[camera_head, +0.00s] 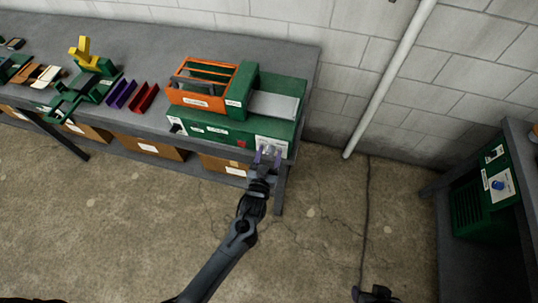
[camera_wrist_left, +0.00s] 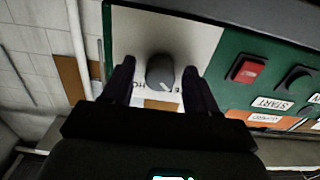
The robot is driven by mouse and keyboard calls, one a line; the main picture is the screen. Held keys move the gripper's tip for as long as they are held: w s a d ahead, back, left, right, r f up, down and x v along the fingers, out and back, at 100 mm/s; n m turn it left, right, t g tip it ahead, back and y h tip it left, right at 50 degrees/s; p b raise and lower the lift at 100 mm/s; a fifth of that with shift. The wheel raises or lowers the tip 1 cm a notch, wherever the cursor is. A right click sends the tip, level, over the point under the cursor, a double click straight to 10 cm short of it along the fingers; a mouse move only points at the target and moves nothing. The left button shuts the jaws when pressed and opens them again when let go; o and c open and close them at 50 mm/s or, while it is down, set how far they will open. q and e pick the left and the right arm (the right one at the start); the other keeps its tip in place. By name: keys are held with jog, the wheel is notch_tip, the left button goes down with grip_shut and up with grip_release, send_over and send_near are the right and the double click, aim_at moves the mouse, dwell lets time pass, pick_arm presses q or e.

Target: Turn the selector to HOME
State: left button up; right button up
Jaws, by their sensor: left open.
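The selector (camera_wrist_left: 159,70) is a dark grey round knob on a white plate (camera_wrist_left: 205,30) of a green control panel. A pale pointer mark on it points down and slightly right in the left wrist view. Lettering below the knob is partly hidden by my gripper; "HO" shows. My left gripper (camera_wrist_left: 158,72) is open, with one finger on each side of the knob; I cannot tell whether they touch it. In the head view, my left gripper (camera_head: 267,153) is at the front right of the green machine (camera_head: 212,130). My right gripper (camera_head: 375,294) is partly cut off at the bottom edge.
The bench (camera_head: 150,121) holds purple, red and yellow parts. A second green cabinet (camera_head: 480,202) with a blue knob (camera_head: 497,185) stands right. Floor between is mostly clear.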

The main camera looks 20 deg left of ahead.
pick_arm(q)
jog(key=c, duration=1)
jog(key=shift+c, duration=0.2)
